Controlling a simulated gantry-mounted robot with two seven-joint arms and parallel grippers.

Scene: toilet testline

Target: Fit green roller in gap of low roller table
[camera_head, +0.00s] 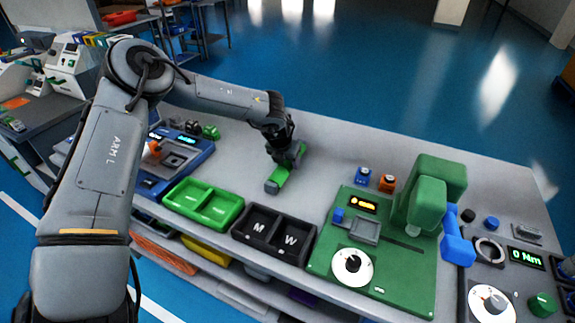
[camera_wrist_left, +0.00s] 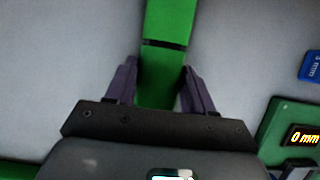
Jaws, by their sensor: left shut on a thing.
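A long green piece (camera_head: 279,179) lies on or just above the grey table, under my left gripper (camera_head: 287,157). It is the only green thing at the gripper; I cannot tell for sure that it is the roller. In the left wrist view the green piece (camera_wrist_left: 166,22) runs up from between the two dark fingers of my left gripper (camera_wrist_left: 160,85), with a dark line across it. The fingers are shut on its sides. I cannot make out a low roller table or its gap. My right gripper is not in view.
A green tray (camera_head: 203,224), a black tray (camera_head: 263,254) marked M and W, and a blue device (camera_head: 176,180) stand along the front. A green machine (camera_head: 380,285) with a dial stands to the right. The grey tabletop (camera_head: 335,145) behind is clear.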

